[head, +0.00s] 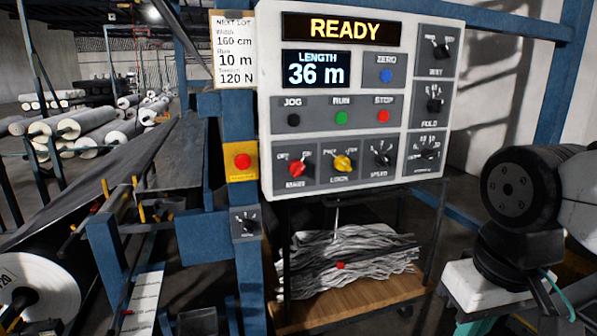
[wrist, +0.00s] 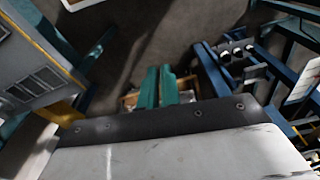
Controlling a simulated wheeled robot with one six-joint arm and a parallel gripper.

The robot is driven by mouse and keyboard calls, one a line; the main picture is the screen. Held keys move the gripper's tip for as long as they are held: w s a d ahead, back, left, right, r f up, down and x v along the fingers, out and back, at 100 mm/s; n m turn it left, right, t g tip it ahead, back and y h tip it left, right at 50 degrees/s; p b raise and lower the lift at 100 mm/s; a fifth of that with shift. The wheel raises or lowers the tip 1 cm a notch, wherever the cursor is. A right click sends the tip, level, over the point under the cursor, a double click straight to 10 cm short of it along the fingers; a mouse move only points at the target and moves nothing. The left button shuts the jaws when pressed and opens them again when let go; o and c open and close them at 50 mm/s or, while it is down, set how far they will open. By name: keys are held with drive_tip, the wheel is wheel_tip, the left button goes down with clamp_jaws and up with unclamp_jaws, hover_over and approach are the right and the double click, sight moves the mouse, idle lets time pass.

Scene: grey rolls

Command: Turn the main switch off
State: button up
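The main switch (head: 297,167) is a red rotary knob at the lower left of the white control panel (head: 266,100). Its pale pointer mark appears to lean to the upper right; the small lettering around it is hard to read. In the wrist view my gripper (wrist: 159,86) shows as two teal fingers close together, with nothing visible held between them. My gripper is not visible in the head view, and it is apart from the switch.
Beside the main switch are a yellow knob (head: 343,163) and a black knob (head: 382,157). A red button on a yellow box (head: 240,162) sits left of the panel. The display (head: 344,29) reads READY. A cart (head: 350,302) with grey scraps stands below.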

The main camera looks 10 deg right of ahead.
drive_tip(key=o, duration=0.5)
drive_tip(key=shift+a, duration=0.15)
drive_tip(key=o, duration=0.5)
drive_tip(key=shift+w+a+f+g, duration=0.15)
drive_tip(key=shift+f+g, duration=0.15)
drive_tip(key=shift+f, duration=0.05)
drive_tip(key=n+t+y, duration=0.2)
drive_tip(key=t+y, duration=0.1)
drive_tip(key=t, duration=1.4)
approach(300, 172)
drive_tip(key=w, duration=0.4)
drive_tip(key=w+a, duration=0.1)
drive_tip(key=w, duration=0.4)
drive_tip(key=shift+w+a, duration=0.35)
drive_tip(key=shift+a, duration=0.05)
